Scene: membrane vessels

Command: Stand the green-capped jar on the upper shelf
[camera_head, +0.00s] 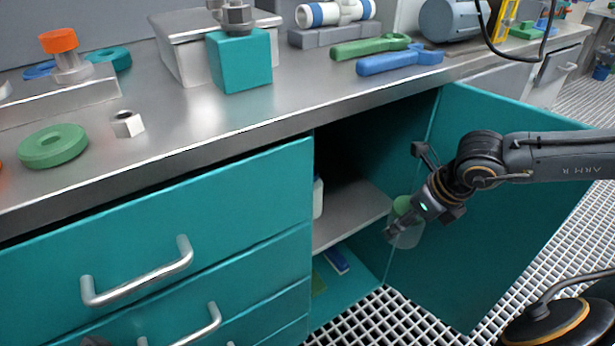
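The green-capped jar (408,238) has a clear, pale body and hangs upright or nearly so, just right of the shelf's front edge and in front of the open door. My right gripper (396,227) is shut on it near its green cap and partly hides it. The upper shelf (350,217) is a grey board inside the dark cabinet; its visible front part is bare on the right. A white bottle (318,198) stands at its left, mostly hidden by the drawer front.
The teal cabinet door (500,220) stands open to the right, close beside my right arm. Below the shelf, a blue item (336,260) lies on the cabinet floor. The steel countertop (190,110) overhangs the opening and holds several tools and parts.

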